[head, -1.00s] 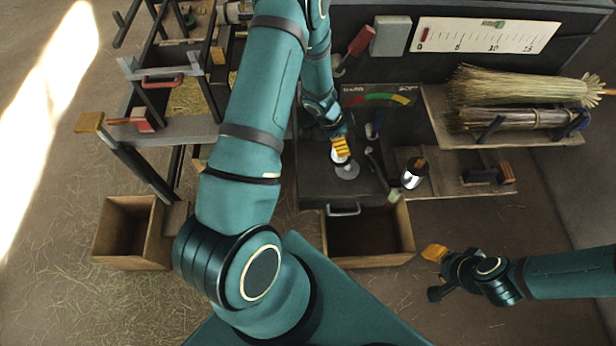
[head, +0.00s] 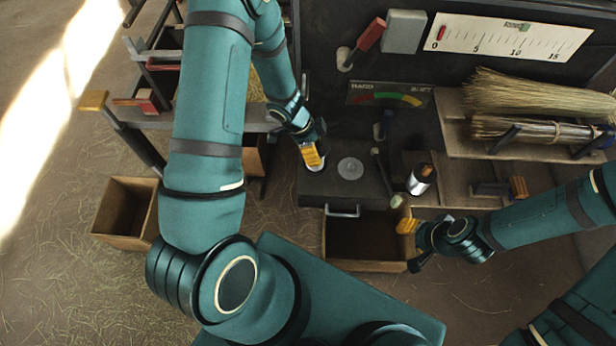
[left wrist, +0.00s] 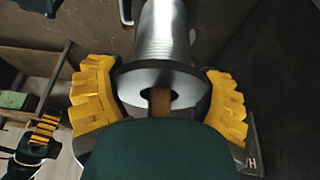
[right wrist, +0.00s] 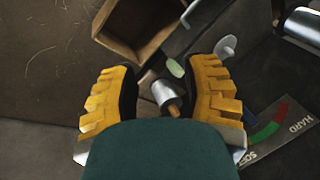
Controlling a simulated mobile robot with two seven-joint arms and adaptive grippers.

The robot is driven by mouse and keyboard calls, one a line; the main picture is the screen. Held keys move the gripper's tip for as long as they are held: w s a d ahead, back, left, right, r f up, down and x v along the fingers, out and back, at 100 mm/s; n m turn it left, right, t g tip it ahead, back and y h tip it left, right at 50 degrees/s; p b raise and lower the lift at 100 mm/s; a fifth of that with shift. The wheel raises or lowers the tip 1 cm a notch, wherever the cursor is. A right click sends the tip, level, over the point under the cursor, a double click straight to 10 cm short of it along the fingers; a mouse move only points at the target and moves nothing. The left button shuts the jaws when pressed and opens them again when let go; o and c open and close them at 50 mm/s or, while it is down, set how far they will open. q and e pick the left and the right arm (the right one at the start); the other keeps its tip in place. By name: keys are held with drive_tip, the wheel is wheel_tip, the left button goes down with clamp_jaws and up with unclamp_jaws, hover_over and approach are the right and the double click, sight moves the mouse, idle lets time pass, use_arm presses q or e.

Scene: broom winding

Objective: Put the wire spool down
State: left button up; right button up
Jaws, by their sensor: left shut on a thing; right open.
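My left gripper (head: 312,157) is over the left part of the dark bench top (head: 345,186). My right gripper (head: 407,226) is open and empty by the open drawer's right side. A second silver cylinder (head: 421,180) with a dark, orange-centred end stands right of the top; it shows between the right fingers (right wrist: 165,92), apart from them.
A pale round disc (head: 350,168) lies bare right of my left gripper. A lever with a pale green knob (head: 396,201) stands near the open drawer (head: 365,266). Straw bundles (head: 540,95) lie on the right shelf. A wooden box (head: 125,210) is on the floor left.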

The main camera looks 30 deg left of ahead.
use_arm(q)
drive_tip(key=shift+f+b, duration=2.9)
drive_tip(key=shift+f, duration=2.1)
drive_tip(key=shift+r, duration=0.1)
use_arm(e)
wheel_tip(320, 180, down, 6)
drive_tip(key=s, duration=0.1)
drive_tip(key=shift+s+a+g, duration=0.2)
drive_tip(key=shift+s+g, duration=0.1)
drive_tip(key=shift+s, duration=0.05)
use_arm(q)
drive_tip(key=shift+s, duration=0.1)
use_arm(e)
drive_tip(key=shift+r, duration=0.1)
use_arm(q)
drive_tip(key=o, duration=0.9)
drive_tip(key=shift+f, duration=0.2)
drive_tip(key=o, duration=0.3)
drive_tip(key=shift+o, duration=0.2)
